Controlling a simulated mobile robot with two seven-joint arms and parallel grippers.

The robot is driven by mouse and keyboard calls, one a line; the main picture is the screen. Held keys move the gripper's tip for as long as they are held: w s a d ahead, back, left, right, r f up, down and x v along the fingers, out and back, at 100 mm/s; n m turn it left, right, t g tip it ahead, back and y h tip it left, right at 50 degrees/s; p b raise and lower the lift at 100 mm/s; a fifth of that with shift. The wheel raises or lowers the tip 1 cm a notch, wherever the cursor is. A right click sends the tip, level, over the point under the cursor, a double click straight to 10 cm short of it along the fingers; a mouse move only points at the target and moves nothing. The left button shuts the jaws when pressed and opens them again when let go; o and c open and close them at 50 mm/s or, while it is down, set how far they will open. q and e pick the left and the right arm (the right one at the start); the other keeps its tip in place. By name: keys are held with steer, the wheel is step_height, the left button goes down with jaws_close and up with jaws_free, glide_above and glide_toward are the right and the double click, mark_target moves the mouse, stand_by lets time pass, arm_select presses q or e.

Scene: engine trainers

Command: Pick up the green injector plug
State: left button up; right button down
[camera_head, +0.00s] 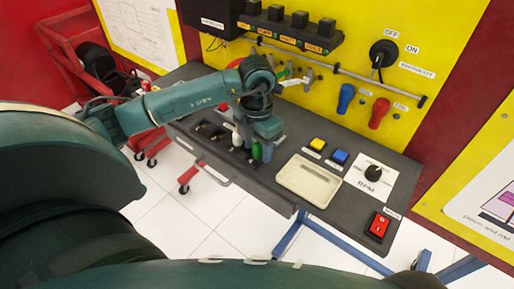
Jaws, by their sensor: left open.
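The green injector plug (256,152) stands at the bench's front part, in a dark strip left of the beige tray. It is small and partly hidden by my gripper. My left gripper (251,146) points down from above, its fingers at the plug. It is open; whether a finger touches the plug I cannot tell. A whitish plug-like piece (237,138) is just left of the fingers. My right gripper is not in view.
A beige tray (309,181) lies empty on the dark bench. Yellow (317,144) and blue (339,156) buttons, a dial (373,172) and a red switch (378,226) are to the right. Blue (345,98) and red (379,112) handles hang on the yellow panel behind.

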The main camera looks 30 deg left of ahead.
arm_select(q)
steer(key=shift+c, duration=0.3)
steer(key=c, duration=0.8)
jaws_close()
